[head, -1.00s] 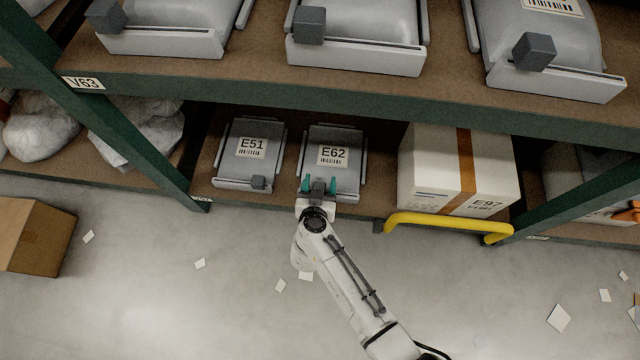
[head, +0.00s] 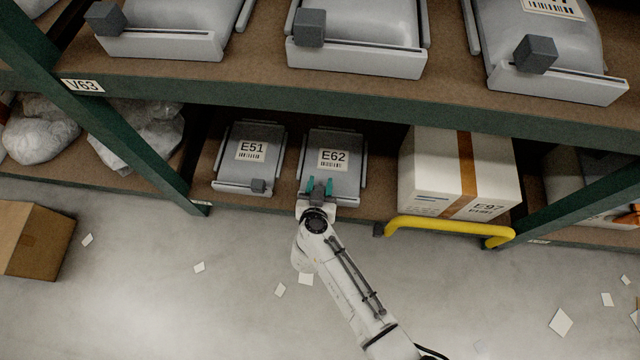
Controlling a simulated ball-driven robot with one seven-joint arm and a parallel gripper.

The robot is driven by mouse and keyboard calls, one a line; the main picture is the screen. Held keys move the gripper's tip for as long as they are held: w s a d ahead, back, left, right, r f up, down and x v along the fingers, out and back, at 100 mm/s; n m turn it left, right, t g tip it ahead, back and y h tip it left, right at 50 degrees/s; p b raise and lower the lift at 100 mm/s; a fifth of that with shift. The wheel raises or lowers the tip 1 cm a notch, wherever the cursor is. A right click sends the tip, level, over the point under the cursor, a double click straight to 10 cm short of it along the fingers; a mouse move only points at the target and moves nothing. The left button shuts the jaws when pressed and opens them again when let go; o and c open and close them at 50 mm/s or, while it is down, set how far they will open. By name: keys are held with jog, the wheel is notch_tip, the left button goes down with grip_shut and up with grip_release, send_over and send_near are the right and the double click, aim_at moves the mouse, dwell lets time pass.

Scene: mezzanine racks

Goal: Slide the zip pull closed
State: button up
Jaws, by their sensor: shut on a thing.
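The grey pouch labelled E62 (head: 345,178) lies in its frame on the lower shelf. Its zip pull, a small dark grey block (head: 318,190), is at the front edge of the pouch, left of the middle of that edge. My gripper (head: 320,186) reaches in from the front, with one teal finger on each side of the block. It is shut on the zip pull. My gripper hides part of the front rail, so I cannot see the closure line there.
Pouch E51 (head: 233,172), with its own grey block, lies close on the left. A white taped box E97 (head: 430,180) stands on the right, behind a yellow rail (head: 440,224). The upper shelf edge (head: 300,96) runs above. Floor in front is mostly clear.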

grip_shut()
jog(key=shift+d+r, duration=0.1)
jog(key=shift+d, duration=0.05)
jog(key=p, duration=0.6)
send_over(352, 190)
jog(key=s, duration=0.2)
jog(key=shift+a+r, duration=0.1)
jog(key=shift+a, duration=0.35)
jog(key=shift+d, duration=0.25)
jog(key=shift+b, duration=0.3)
jog(key=o, duration=1.1)
grip_release()
